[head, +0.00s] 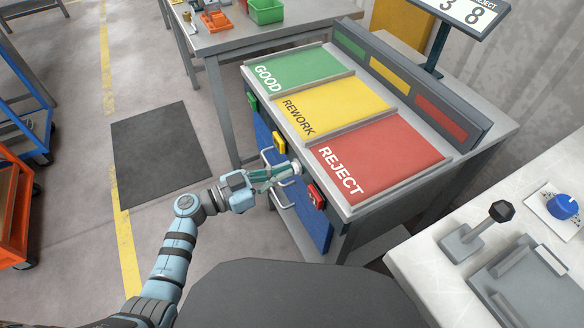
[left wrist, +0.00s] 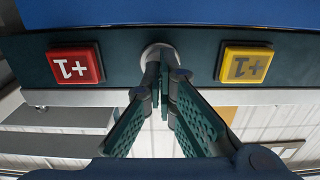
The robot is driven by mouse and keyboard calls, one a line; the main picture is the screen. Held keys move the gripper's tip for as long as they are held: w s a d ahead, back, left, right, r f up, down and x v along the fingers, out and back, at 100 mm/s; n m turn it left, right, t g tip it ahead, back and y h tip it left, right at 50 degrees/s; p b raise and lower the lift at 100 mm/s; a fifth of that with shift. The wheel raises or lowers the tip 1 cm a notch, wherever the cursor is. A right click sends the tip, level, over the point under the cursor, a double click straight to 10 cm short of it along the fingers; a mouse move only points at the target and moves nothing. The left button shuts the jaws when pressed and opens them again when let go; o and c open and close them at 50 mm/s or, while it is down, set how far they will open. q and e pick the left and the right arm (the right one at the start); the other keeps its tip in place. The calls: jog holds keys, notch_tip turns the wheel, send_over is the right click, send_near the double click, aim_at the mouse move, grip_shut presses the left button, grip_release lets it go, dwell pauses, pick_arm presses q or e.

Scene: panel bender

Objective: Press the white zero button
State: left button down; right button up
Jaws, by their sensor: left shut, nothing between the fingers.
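The white zero button (head: 297,167) is on the front edge of the sorting table, between the yellow and red buttons. In the left wrist view the round white button (left wrist: 152,50) shows partly behind my fingertips. My left gripper (head: 287,171) is shut and empty, its tips right in front of the white button. In the left wrist view the gripper tips (left wrist: 163,74) overlap the button's lower edge; I cannot tell whether they touch it. My right gripper is not in view.
A red +1 button (left wrist: 75,65) and a yellow +1 button (left wrist: 245,65) flank the white one. A green button (head: 252,102) is farther along. Handles (head: 281,198) stick out below the edge. A counter display (head: 462,14) stands behind the table.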

pick_arm(q)
jog(key=shift+w+d, duration=0.15)
jog(key=shift+d, duration=0.1)
jog(key=p+v, duration=0.2)
jog(key=v, duration=0.5)
jog(key=shift+p, duration=0.35)
jog(key=shift+a, duration=0.15)
jog(key=p+v, duration=0.1)
jog(key=v, duration=0.7)
dwell(0.7)
